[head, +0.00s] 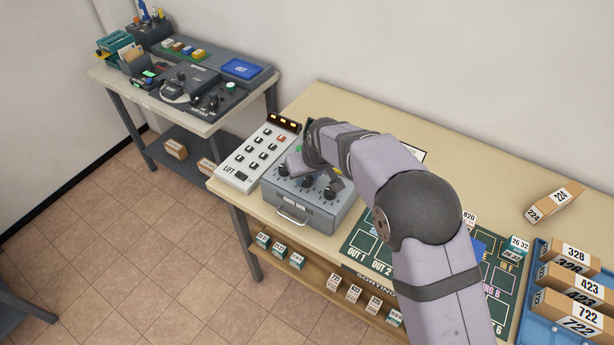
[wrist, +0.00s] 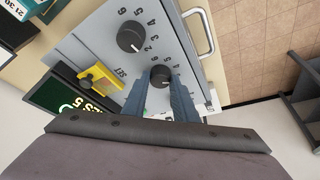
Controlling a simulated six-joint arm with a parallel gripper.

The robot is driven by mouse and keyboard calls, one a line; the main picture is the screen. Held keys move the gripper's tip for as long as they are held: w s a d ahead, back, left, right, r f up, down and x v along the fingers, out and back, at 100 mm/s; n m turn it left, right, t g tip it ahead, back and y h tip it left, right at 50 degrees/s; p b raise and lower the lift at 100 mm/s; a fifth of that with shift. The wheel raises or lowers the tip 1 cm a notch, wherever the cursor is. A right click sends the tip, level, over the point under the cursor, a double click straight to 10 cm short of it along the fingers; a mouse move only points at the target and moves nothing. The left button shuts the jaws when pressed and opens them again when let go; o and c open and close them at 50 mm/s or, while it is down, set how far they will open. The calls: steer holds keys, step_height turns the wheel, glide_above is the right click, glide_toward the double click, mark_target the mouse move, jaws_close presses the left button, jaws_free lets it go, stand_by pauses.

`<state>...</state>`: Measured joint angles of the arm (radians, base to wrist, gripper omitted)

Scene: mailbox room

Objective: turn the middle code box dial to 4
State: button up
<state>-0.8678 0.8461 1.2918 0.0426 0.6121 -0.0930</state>
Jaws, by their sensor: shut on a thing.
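The grey code box (head: 318,215) stands on the bench, with a row of black dials on its sloped top. In the wrist view, my gripper (wrist: 161,84) has its two fingers on either side of the middle dial (wrist: 160,75) and is shut on it. Where that dial's mark points cannot be read, since the fingers cover part of its numbers. An outer dial (wrist: 131,37) with printed numbers around it is in clear view. The other outer dial (head: 283,170) shows in the head view. A yellow lever (wrist: 101,78) sits on the box beside the word SET.
A white LIFT keypad panel (head: 247,160) stands left of the box. A green sorting mat (head: 364,240) lies to its right. A blue tray (head: 539,287) holds numbered cartons at far right. The box's front handle (wrist: 199,30) sticks out. My arm hides part of the bench.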

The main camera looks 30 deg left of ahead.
steer(key=n+g+b, duration=0.1)
steer(key=n+b, duration=0.1)
steer(key=n, duration=0.1)
steer(key=shift+w+f+y, duration=0.1)
steer(key=shift+f+y, duration=0.05)
steer(key=shift+y, duration=0.15)
steer(key=shift+n+g+b, duration=0.4)
steer(key=shift+n+b, duration=0.15)
steer(key=shift+n, duration=0.55)
steer(key=shift+d, duration=0.1)
steer(key=o, duration=1)
steer(key=shift+o, duration=0.2)
steer(key=shift+r, duration=0.2)
steer(key=b+v, duration=0.2)
steer(key=v, duration=0.5)
steer(key=shift+b, duration=0.3)
steer(key=shift+d, duration=0.15)
